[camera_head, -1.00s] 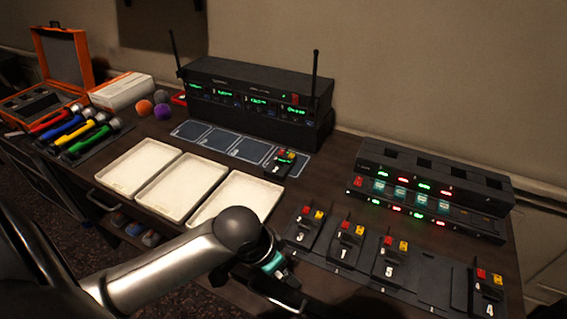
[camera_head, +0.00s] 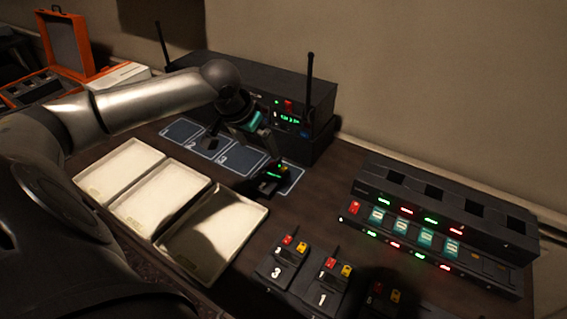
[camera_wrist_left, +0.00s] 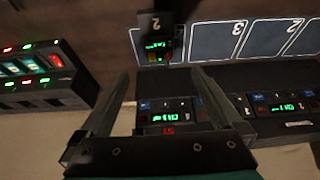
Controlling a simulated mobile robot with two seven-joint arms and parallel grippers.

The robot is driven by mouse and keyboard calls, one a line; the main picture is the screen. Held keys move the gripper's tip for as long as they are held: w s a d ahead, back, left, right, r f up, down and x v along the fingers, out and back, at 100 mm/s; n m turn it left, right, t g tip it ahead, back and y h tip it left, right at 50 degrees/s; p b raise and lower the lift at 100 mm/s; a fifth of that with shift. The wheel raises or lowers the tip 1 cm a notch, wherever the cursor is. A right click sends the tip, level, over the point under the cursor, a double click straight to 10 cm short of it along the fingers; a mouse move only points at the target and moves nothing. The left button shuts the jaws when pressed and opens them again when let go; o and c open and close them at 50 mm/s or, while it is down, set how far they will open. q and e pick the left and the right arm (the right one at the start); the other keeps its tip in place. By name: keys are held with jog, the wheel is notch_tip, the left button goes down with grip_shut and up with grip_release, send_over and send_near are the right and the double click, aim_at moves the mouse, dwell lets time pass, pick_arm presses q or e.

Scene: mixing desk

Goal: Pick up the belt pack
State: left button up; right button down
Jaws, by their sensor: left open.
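A small black belt pack (camera_head: 271,179) with a green display and coloured buttons lies on the end slot of a dark mat (camera_head: 239,159) with outlined, numbered slots. In the left wrist view, the belt pack (camera_wrist_left: 155,38) carries a 2 and shows just beyond my fingertips, between them in the picture. My left gripper (camera_head: 238,143) is open and empty, above the mat and in front of the receiver rack. Its two fingers are spread in the left wrist view (camera_wrist_left: 161,74). More belt packs, numbered 3 (camera_head: 284,262) and 1 (camera_head: 322,287), sit at the front. My right gripper is out of view.
The black receiver rack (camera_head: 320,95) with an upright antenna (camera_head: 310,75) stands close behind my gripper. Cream trays (camera_head: 262,217) lie in front of the mat. A charger unit (camera_head: 440,215) with lit displays is at right. Bare desk lies between mat and charger.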

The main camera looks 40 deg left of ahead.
pick_arm(q)
jog(key=b, duration=0.1)
send_near(273, 173)
jog(key=b+x, duration=0.1)
jog(key=x, duration=0.2)
jog(key=shift+s+a+b, duration=0.1)
jog(key=shift+s+b, duration=0.05)
jog(key=shift+b, duration=0.2)
jog(key=shift+f, duration=0.45)
jog(key=b+x, duration=0.1)
jog(key=x, duration=0.1)
jog(key=b+x, duration=0.1)
jog(key=x, duration=0.2)
jog(key=shift+w, duration=0.25)
jog(key=shift+c, duration=1.4)
jog(key=c, duration=0.6)
jog(key=shift+r, duration=0.1)
jog(key=c, duration=0.4)
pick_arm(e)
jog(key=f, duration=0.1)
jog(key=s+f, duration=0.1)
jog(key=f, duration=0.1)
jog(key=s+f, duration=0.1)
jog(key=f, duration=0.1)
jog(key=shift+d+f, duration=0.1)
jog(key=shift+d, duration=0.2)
